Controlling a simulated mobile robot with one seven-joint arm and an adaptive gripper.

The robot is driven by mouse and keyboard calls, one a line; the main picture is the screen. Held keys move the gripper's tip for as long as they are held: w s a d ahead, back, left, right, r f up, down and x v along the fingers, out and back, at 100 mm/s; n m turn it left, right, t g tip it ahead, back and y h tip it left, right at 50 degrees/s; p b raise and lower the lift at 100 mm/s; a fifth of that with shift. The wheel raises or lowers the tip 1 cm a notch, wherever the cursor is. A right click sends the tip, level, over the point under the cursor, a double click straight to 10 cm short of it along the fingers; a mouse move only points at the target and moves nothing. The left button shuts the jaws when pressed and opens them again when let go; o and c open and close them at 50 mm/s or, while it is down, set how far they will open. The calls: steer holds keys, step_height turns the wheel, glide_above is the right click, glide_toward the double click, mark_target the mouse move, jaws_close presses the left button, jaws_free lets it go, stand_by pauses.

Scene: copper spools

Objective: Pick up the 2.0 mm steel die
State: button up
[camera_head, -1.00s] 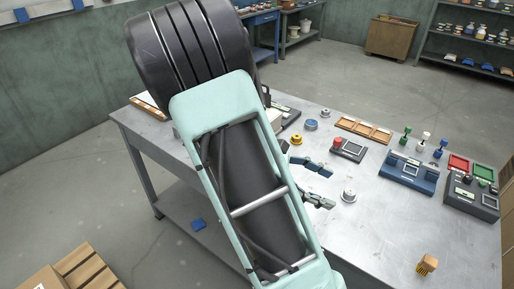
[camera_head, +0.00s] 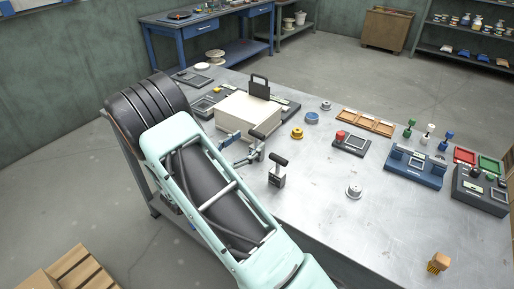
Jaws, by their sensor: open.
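I cannot read any size marking, so I cannot tell which piece is the 2.0 mm steel die. Small round flanged pieces stand on the metal table: a silver one (camera_head: 354,191) at the middle right, a grey one (camera_head: 325,105) at the back, a blue one (camera_head: 312,118) and a yellow one (camera_head: 297,133).
A wooden tray (camera_head: 366,122), a small device with a red top (camera_head: 351,143), a blue fixture (camera_head: 414,168) and a brush (camera_head: 438,262) are further right. The front middle table is clear.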

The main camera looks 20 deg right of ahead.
mark_target(255, 135)
steer(key=p+x, duration=0.1)
steer(key=x, duration=0.4)
steer(key=shift+w+d, duration=0.25)
steer(key=shift+w, duration=0.05)
steer(key=shift+c, duration=0.2)
jaws_close()
steer(key=shift+r, duration=0.15)
